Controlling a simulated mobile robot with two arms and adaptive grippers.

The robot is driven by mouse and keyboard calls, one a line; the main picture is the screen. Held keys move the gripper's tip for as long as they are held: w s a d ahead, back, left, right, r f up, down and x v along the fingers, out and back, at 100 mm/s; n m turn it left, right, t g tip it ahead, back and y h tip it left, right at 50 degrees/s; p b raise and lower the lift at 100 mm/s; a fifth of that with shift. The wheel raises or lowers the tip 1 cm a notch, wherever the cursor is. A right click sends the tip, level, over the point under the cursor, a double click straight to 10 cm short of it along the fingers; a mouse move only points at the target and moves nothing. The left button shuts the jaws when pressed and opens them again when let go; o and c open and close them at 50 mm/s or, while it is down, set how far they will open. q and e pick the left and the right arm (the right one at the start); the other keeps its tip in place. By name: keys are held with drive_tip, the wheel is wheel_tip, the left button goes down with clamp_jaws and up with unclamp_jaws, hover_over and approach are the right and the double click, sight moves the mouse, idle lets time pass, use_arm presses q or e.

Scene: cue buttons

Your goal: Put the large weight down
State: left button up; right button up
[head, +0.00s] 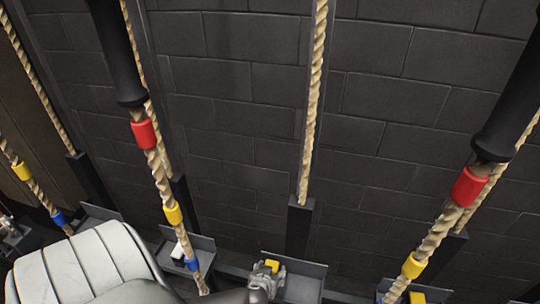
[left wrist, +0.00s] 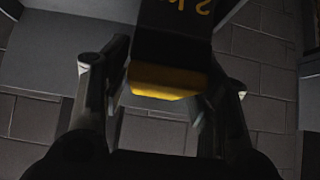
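A black weight with yellow "2 k" lettering and a yellow end (left wrist: 168,82) fills the space between the fingers of my left gripper (left wrist: 172,75) in the left wrist view. The finger pads lie close against its two sides, and its far end is cut off by the frame. In the head view my left gripper (head: 266,284) is low in the middle, with the yellow part (head: 272,265) of the weight between its fingers. It is just in front of a dark wall ledge (head: 312,271); whether the weight touches the ledge I cannot tell. My right gripper is not in view.
Several ropes with coloured bands hang along the dark block wall; one red band (head: 143,134) is at the left, another (head: 468,187) at the right. Another ledge (head: 202,242) is left of my gripper. Something yellow (head: 417,297) shows at bottom right.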

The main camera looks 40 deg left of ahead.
use_arm(q)
drive_tip(key=shift+o, duration=0.3)
drive_tip(key=shift+r, duration=0.1)
drive_tip(key=p+v, duration=0.1)
drive_tip(key=v, duration=1.1)
idle(0.3)
drive_tip(key=shift+s, duration=0.1)
